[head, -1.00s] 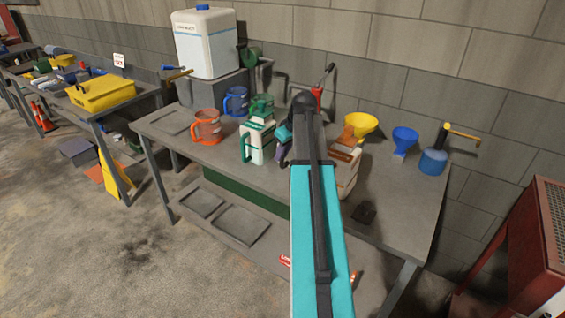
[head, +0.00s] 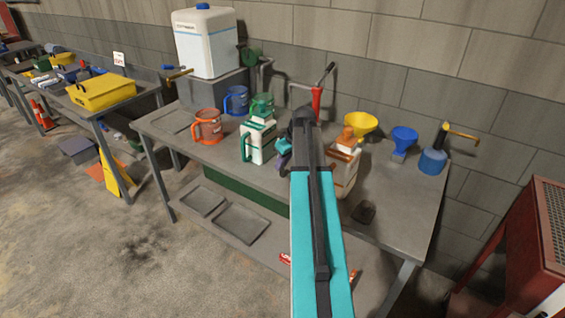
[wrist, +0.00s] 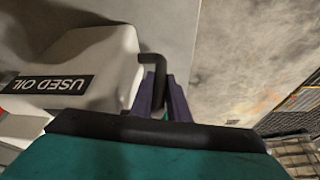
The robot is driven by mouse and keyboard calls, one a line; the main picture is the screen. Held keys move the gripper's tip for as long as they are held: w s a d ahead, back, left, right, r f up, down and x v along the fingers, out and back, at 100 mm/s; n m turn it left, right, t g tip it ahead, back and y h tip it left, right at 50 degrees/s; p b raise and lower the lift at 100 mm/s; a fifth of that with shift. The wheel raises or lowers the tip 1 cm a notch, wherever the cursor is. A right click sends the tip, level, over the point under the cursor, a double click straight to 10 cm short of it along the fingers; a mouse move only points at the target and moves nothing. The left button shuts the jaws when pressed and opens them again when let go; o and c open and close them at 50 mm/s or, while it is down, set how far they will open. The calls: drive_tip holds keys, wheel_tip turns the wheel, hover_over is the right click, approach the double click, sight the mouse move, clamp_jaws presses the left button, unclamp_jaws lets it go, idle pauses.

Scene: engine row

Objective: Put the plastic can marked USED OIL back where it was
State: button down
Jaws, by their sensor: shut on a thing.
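The white plastic can marked USED OIL (wrist: 85,70) fills the left of the wrist view, its black label upside down there. Its dark handle (wrist: 152,62) bends down to my gripper (wrist: 165,95), whose purple fingers are shut on it. In the head view my arm covers most of the gripper, and a purple finger shows (head: 283,158) at the arm's left side. I cannot clearly make out the held can in the head view. Whether its base touches the bench is hidden.
On the grey bench (head: 225,158) stand a green-handled white can (head: 258,147), an orange-capped can (head: 344,170), an orange jug (head: 206,126), a blue jug (head: 236,101), a yellow funnel (head: 361,124) and a blue funnel (head: 404,138). A small dark item (head: 364,211) lies near the front edge.

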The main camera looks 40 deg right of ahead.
drive_tip(key=shift+f, duration=0.3)
drive_tip(key=c, duration=1.7)
unclamp_jaws()
drive_tip(key=shift+r, duration=0.25)
drive_tip(key=shift+b+v, duration=1.4)
drive_tip(key=shift+v, duration=4.55)
drive_tip(key=shift+s+f, duration=0.1)
